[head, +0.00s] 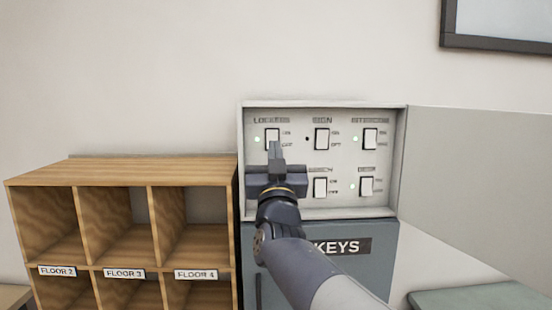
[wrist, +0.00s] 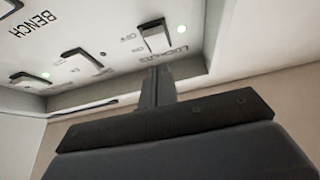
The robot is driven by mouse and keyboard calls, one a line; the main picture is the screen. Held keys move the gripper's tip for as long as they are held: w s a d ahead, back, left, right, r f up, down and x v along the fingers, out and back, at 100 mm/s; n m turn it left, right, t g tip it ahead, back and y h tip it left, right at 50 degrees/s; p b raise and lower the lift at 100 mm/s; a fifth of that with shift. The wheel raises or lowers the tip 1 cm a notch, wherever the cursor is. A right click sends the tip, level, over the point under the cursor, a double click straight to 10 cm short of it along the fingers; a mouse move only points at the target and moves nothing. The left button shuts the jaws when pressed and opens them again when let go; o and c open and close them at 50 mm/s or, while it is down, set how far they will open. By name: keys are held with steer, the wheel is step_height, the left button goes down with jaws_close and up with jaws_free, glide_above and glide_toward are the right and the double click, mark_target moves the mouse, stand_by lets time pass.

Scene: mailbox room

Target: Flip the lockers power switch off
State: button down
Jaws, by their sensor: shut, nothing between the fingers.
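The lockers power switch (head: 272,135) is the white rocker at the top left of the open switch panel (head: 345,207). In the wrist view the shut fingers (wrist: 157,75) point up toward that switch. I cannot tell whether they touch it. My gripper hides the switch below it.
Other switches are close by: SIGN (head: 322,139), its light dark, and one labelled roughly INTERCOM (head: 370,139). The panel door (head: 475,185) stands open to the right. A KEYS cabinet (head: 375,262) is below. A wooden pigeonhole shelf (head: 120,172) stands at left.

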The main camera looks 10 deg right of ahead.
steer(key=shift+w+d+f+p, duration=0.15)
steer(key=shift+w+f, duration=0.05)
steer(key=shift+w, duration=0.5)
steer(key=shift+w+d+f+p, duration=0.15)
steer(key=shift+w+f, duration=0.05)
steer(key=shift+w, duration=0.45)
steer(key=b, duration=0.3)
steer(key=shift+w+f+t, duration=0.1)
steer(key=shift+w+t, duration=0.2)
steer(key=shift+t, duration=0.1)
steer(key=shift+f, duration=0.1)
